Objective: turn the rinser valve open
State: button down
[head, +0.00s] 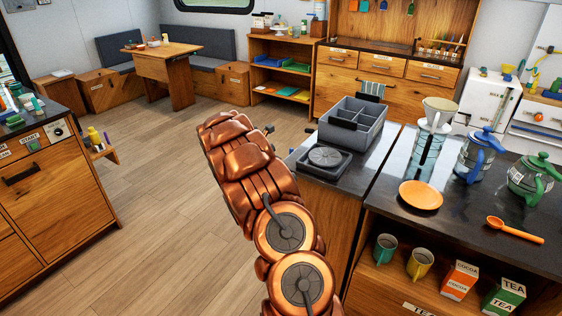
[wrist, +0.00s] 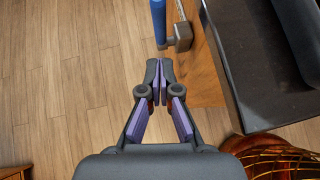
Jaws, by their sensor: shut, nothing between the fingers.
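The rinser valve shows in the wrist view as a blue handle (wrist: 158,20) beside a grey metal fitting (wrist: 181,39), at the wooden side of the counter. The handle points along the picture's vertical, and its upper end is cut off by the frame. My gripper (wrist: 160,68) is shut and empty, its dark fingertips just below the handle's lower end in the picture. I cannot tell the depth of the gap between them. In the head view a round dark rinser (head: 325,157) sits on the counter's near-left corner; I cannot make out the valve handle there.
A grey divided bin (head: 355,125) stands behind the rinser. The dark counter (head: 450,195) at right holds an orange plate (head: 421,194), a glass dripper stand (head: 430,140) and jugs. The wooden floor (head: 150,190) left of my arm is clear.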

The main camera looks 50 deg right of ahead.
jog(key=b+v, duration=0.1)
jog(key=v, duration=0.6)
jog(key=shift+r, duration=0.45)
jog(key=s+a+r+m+y, duration=0.2)
jog(key=s+a+r+m, duration=0.15)
jog(key=s+a, duration=0.5)
jog(key=s+a+r+m+y, duration=0.25)
jog(key=s+a+m, duration=0.25)
jog(key=a, duration=0.6)
jog(key=s+a+f+m+g+y, duration=0.1)
jog(key=s+a+m+y, duration=0.4)
jog(key=s+a, duration=1.9)
jog(key=a+m, duration=0.2)
jog(key=m, duration=0.1)
jog(key=shift+a+y+p, duration=0.3)
jog(key=shift+a+y, duration=0.05)
jog(key=shift+a, duration=0.05)
jog(key=shift+a+f, duration=0.15)
jog(key=shift+a, duration=0.05)
